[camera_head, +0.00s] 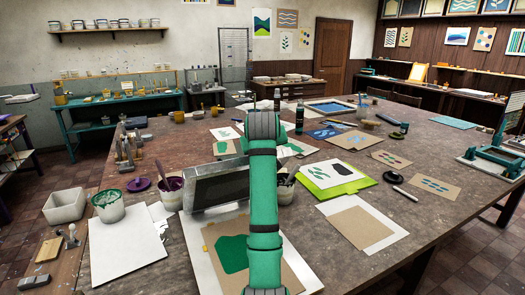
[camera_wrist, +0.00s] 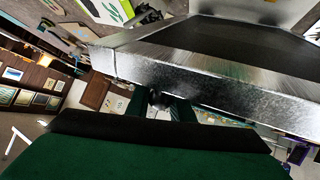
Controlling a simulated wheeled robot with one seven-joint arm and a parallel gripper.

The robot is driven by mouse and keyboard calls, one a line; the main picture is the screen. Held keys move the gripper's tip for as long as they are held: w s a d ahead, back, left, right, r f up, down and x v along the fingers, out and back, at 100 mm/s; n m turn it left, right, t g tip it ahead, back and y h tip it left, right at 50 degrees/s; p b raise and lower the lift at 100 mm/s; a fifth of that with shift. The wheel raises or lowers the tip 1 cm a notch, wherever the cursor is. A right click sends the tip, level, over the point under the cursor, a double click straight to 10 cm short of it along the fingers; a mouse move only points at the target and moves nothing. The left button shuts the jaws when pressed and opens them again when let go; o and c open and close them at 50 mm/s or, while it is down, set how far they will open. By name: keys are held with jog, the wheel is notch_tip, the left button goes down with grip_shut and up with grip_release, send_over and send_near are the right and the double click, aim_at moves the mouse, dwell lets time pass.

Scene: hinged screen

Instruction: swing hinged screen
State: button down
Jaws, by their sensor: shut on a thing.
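The hinged screen (camera_head: 220,186) is a grey metal frame with a dark mesh panel. In the head view it stands tilted up above the table, left of my green arm, which hides its right part. In the wrist view its bright metal rim (camera_wrist: 215,82) runs across the upper picture. My gripper (camera_wrist: 163,104) is shut on the screen's rim; its fingertips are partly hidden there, and my arm hides them in the head view. A brown sheet with a green print (camera_head: 233,254) lies on white paper in front of the screen.
Left of the screen are a purple pot (camera_head: 170,192), a green paint tub (camera_head: 108,206) and a white sheet (camera_head: 125,250). The table's front right is mostly bare.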

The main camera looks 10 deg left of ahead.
jog(key=shift+a, duration=0.2)
jog(key=c, duration=1.6)
grip_release()
jog(key=shift+o, duration=0.2)
jog(key=shift+d, duration=0.1)
jog(key=v, duration=1)
jog(key=shift+s+d+r, duration=0.1)
jog(key=shift+s+r, duration=0.1)
jog(key=shift+s, duration=0.1)
